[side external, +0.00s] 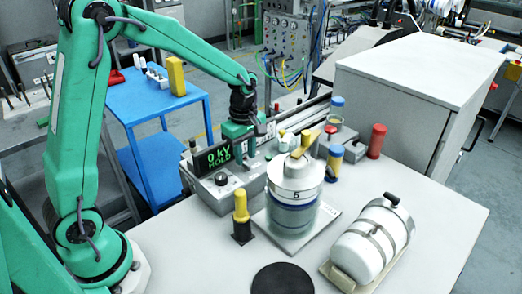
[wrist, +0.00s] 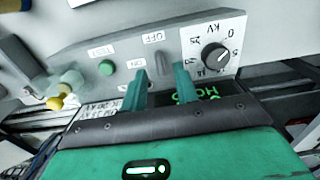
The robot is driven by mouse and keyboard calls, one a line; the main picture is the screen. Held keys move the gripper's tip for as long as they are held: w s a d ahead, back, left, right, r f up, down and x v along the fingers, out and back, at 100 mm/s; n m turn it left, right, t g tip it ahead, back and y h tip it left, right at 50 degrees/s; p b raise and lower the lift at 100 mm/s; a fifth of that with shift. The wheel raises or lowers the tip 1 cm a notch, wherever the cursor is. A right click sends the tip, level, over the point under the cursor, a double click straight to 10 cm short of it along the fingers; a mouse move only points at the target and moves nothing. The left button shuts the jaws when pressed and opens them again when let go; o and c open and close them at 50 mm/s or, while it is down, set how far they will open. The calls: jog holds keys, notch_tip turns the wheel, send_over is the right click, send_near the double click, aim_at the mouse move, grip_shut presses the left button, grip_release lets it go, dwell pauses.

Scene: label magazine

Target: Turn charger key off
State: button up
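The charger (side external: 222,190) is a grey box on the table with a display reading 0 kV HOLD (side external: 218,155). The wrist view shows its panel upside down. A grey upright key (wrist: 160,63) stands there with its upper end near the OFF label (wrist: 153,37); the ON label (wrist: 136,63) is to its left. My gripper (wrist: 160,76) is open, with one green finger on each side of the key's line, just short of it or around its lower end. I cannot tell whether they touch it. In the side view my gripper (side external: 256,140) is over the charger and hides the key.
A dial (wrist: 215,56) marked kV and a green TEST button (wrist: 106,68) flank the key. A white canister (side external: 293,190) stands close to the charger. A yellow-topped post (side external: 241,210) is in front. Several coloured cylinders stand behind.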

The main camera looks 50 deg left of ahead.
aim_at(246, 163)
jog(key=shift+r, duration=2.8)
jog(key=s+d+r+m+t, duration=0.1)
jog(key=s+r+m, duration=0.3)
jog(key=s+m, duration=0.5)
jog(key=s+d+r+m+t, duration=0.1)
jog(key=s+r+m+t, duration=0.3)
jog(key=s+m, duration=0.5)
jog(key=shift+s+d+r+t, duration=0.25)
jog(key=shift+s+t, duration=0.05)
jog(key=shift+s, duration=0.4)
